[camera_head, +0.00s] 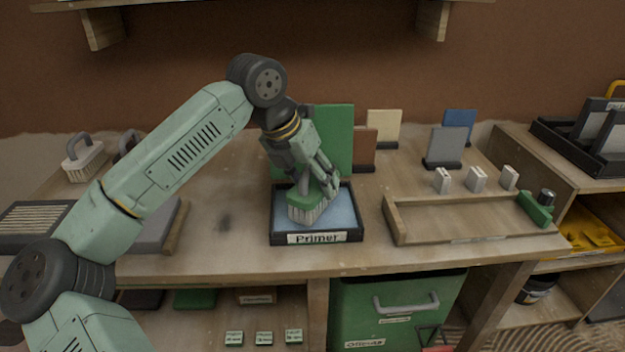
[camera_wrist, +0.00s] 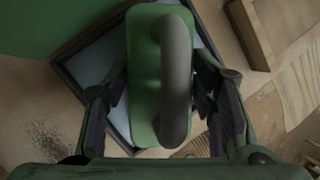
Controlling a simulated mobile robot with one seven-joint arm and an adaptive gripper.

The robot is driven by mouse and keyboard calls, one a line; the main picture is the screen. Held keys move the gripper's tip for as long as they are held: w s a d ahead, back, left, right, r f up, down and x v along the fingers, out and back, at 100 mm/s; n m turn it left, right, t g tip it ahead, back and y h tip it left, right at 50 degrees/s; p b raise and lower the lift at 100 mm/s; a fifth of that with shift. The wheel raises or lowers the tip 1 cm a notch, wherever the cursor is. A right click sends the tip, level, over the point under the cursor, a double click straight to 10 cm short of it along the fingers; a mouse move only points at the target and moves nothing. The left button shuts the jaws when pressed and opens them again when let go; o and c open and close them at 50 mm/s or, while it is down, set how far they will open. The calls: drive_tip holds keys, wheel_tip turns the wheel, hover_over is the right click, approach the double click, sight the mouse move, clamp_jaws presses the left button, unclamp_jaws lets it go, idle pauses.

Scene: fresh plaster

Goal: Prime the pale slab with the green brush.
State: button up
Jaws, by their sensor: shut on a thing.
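The green brush (camera_head: 301,203) has pale bristles pointing down and is over the black primer tray (camera_head: 275,228), which holds pale blue-white liquid. I cannot tell how deep the bristles sit in it. My gripper (camera_head: 325,184) is shut on the brush from above. In the wrist view the brush's green body (camera_wrist: 145,75) and grey arched handle (camera_wrist: 177,80) lie between the fingers of my gripper (camera_wrist: 160,95). The cream slab (camera_head: 384,123), the palest of those standing at the back, is upright behind and right of the tray.
Green (camera_head: 335,130), brown (camera_head: 365,142), grey (camera_head: 446,142) and blue (camera_head: 459,118) slabs stand near the cream one. A shallow wooden tray (camera_head: 393,222) lies at right, with small white blocks behind it. Another brush (camera_head: 84,158) stands at far left.

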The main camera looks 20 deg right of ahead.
drive_tip(key=shift+f+b, duration=0.55)
drive_tip(key=shift+f, duration=0.05)
idle(1.5)
drive_tip(key=shift+r+p, duration=2.25)
drive_tip(key=shift+r, duration=1.35)
